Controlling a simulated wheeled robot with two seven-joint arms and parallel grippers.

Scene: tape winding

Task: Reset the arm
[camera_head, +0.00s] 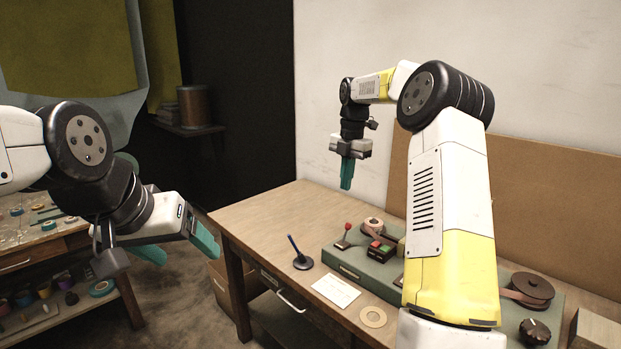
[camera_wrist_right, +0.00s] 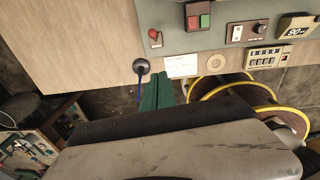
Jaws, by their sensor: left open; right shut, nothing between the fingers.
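My left gripper (camera_head: 178,242) is at the left of the head view, in front of the table's left end. Its two green fingers are spread apart with nothing between them. My right gripper (camera_head: 346,176) hangs above the back of the table, fingers pointing down. Its green fingers (camera_wrist_right: 157,92) are together and empty in the right wrist view. Neither gripper touches anything. The green-grey winding machine (camera_head: 352,264) sits on the wooden table (camera_head: 262,213), partly hidden by my right arm.
The machine bears a red-knobbed lever (camera_head: 345,232), red and green buttons (camera_head: 381,250) and a brown reel (camera_head: 532,288). A pen in a round stand (camera_head: 302,259), a white card (camera_head: 336,291) and a tape ring (camera_head: 373,317) lie in front. The table's left end is clear.

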